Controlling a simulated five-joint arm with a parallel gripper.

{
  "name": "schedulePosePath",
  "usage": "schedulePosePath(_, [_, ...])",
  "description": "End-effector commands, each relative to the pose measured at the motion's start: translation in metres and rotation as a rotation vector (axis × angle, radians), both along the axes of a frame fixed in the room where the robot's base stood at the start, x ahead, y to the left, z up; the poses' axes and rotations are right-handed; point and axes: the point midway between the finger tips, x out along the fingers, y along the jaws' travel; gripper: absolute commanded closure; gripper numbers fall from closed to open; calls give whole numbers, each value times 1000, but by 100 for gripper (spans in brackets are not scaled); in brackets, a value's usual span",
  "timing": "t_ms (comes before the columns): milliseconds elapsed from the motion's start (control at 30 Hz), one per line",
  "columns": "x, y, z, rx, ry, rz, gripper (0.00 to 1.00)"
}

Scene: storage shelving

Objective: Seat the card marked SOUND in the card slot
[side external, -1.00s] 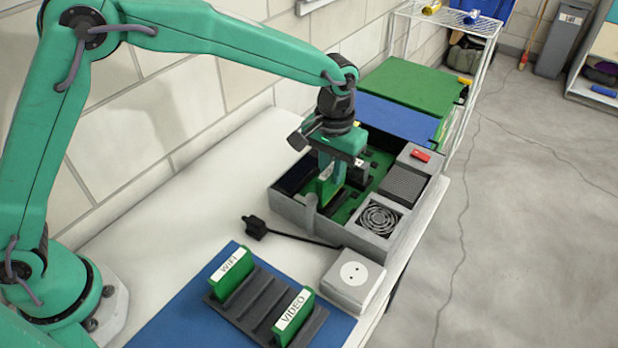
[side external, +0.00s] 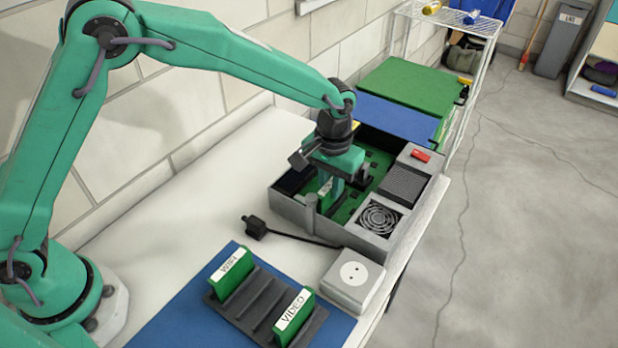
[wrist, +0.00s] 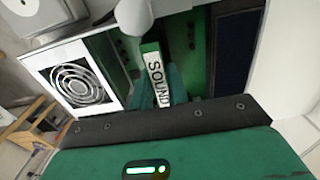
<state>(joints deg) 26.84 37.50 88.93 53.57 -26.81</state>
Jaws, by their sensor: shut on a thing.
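The SOUND card, green with a white label, stands between the fingers of my gripper (wrist: 165,88) in the wrist view (wrist: 148,48). In the side external view my gripper (side external: 331,188) reaches down into the open grey case (side external: 289,208), shut on the card (side external: 324,188). The card is low over the green board (side external: 378,160) on the case floor. The card slot is hidden behind the card and fingers, so I cannot tell whether the card's lower edge is in it.
A rack (side external: 257,298) holds the WIFI card (side external: 231,271) and VIDEO card (side external: 294,315) on a blue mat. A fan (side external: 380,218) sits in the case's near right corner. A black plug (side external: 255,227) and white socket box (side external: 353,280) lie in front. Case walls surround my gripper.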

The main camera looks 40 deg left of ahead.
Motion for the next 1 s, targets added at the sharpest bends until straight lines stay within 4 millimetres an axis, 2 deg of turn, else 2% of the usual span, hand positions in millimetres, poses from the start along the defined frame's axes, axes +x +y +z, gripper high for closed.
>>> schedulePosePath(133, [0,0,-3,0,0,0,100])
schedulePosePath(167, [0,0,-3,0,0,0,80])
schedulePosePath(267, [0,0,-3,0,0,0,62])
schedulePosePath(667, [0,0,0,-1,-1,0,62])
schedulePosePath(867, [1,0,15,-1,-3,0,62])
schedulePosePath(1000, [1,0,33,-2,-4,0,62])
